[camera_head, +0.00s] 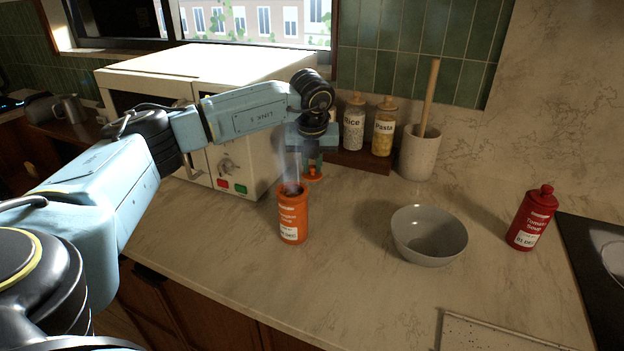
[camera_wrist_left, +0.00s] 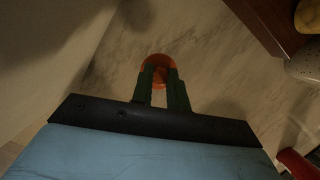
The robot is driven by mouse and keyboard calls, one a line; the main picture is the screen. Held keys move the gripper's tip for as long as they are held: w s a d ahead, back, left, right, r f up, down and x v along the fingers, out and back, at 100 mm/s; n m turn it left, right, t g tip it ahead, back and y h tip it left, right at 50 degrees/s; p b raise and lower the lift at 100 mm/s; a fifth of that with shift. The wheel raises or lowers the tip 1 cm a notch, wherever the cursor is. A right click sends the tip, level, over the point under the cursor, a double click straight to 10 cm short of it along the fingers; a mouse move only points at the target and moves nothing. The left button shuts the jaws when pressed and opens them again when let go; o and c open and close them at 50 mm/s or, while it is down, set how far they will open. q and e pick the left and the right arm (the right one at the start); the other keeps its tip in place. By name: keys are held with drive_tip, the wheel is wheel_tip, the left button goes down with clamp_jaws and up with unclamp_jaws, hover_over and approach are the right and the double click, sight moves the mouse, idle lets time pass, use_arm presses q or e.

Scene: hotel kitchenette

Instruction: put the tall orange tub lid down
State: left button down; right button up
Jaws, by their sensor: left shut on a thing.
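The tall orange tub (camera_head: 293,216) stands upright and uncovered on the counter, with pale steam rising from its dark mouth. My left gripper (camera_head: 313,168) is behind the tub, beside the microwave. It is shut on the orange lid (camera_head: 314,177), which also shows between the fingertips in the left wrist view (camera_wrist_left: 158,64). The lid is close to the counter top; I cannot tell whether it touches. The left gripper also shows in the left wrist view (camera_wrist_left: 163,92). My right gripper is not in view.
A white microwave (camera_head: 205,72) stands behind my left arm. Rice (camera_head: 353,128) and pasta (camera_head: 383,130) jars sit on a dark wooden shelf beside a utensil crock (camera_head: 418,155). The counter's front left is clear.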

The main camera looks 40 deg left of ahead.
sight(312, 170)
use_arm(q)
wheel_tip(312, 170, down, 4)
drive_tip(key=shift+f, duration=0.1)
drive_tip(key=c, duration=1.4)
unclamp_jaws()
drive_tip(key=shift+o, duration=0.2)
